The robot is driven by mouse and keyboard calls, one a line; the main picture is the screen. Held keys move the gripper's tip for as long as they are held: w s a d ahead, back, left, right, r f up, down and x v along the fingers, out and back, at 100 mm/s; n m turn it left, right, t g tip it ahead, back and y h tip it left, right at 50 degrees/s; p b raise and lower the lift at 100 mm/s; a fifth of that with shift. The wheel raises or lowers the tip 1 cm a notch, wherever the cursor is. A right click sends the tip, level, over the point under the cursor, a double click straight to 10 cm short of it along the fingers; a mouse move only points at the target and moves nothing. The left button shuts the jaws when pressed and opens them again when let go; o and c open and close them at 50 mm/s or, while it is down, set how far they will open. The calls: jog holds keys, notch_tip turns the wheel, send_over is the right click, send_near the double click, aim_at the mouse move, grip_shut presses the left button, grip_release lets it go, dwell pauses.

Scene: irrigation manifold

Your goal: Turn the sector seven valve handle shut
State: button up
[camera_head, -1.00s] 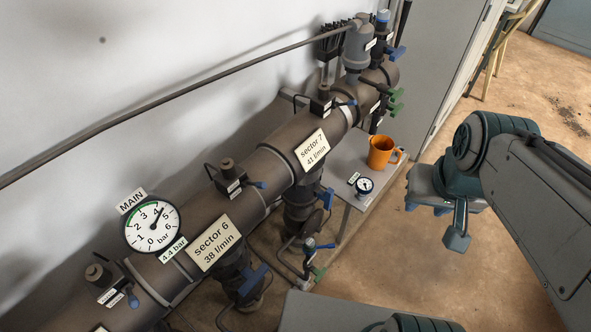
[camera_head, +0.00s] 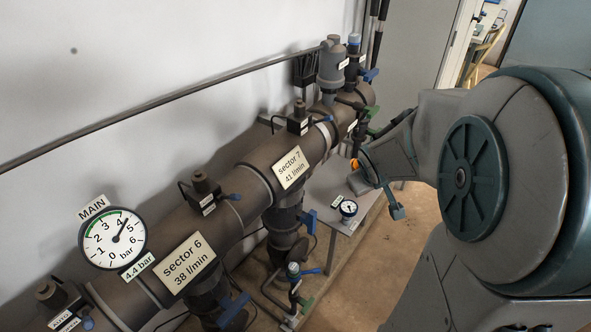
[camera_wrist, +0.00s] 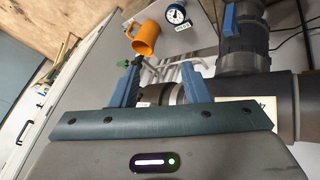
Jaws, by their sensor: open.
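The sector seven valve handle (camera_head: 310,221) is a blue lever on the dark valve under the sector 7 label (camera_head: 290,167), seen in the head view. In the wrist view a blue handle (camera_wrist: 229,18) on a dark valve shows at the top right, apart from the fingers. My gripper (camera_wrist: 160,85) is open, its two blue fingers spread with nothing held between them. In the head view my gripper is right of the valve, above the small table, and its fingers are largely hidden.
An orange mug (camera_wrist: 146,38) and a small gauge (camera_wrist: 176,14) stand on the small table (camera_head: 330,183). The sector 6 valve has a similar blue handle (camera_head: 233,310). The main gauge (camera_head: 112,238) reads about 4.4 bar. Open floor lies right of the manifold.

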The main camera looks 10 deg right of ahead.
jog(key=w+d+f+n+t+y+b, duration=0.1)
jog(key=w+d+f+n+b, duration=0.2)
jog(key=f, duration=0.5)
jog(key=n+t+y+b, duration=0.3)
jog(key=t+y+b, duration=0.2)
jog(key=y+b, duration=0.9)
send_near(315, 219)
jog(key=shift+y, duration=0.4)
jog(key=x, duration=0.7)
jog(key=b+x, duration=0.1)
jog(key=x, duration=0.3)
jog(key=shift+w+d+f, duration=0.1)
jog(key=shift+w+f, duration=0.05)
jog(key=shift+f, duration=0.25)
grip_shut()
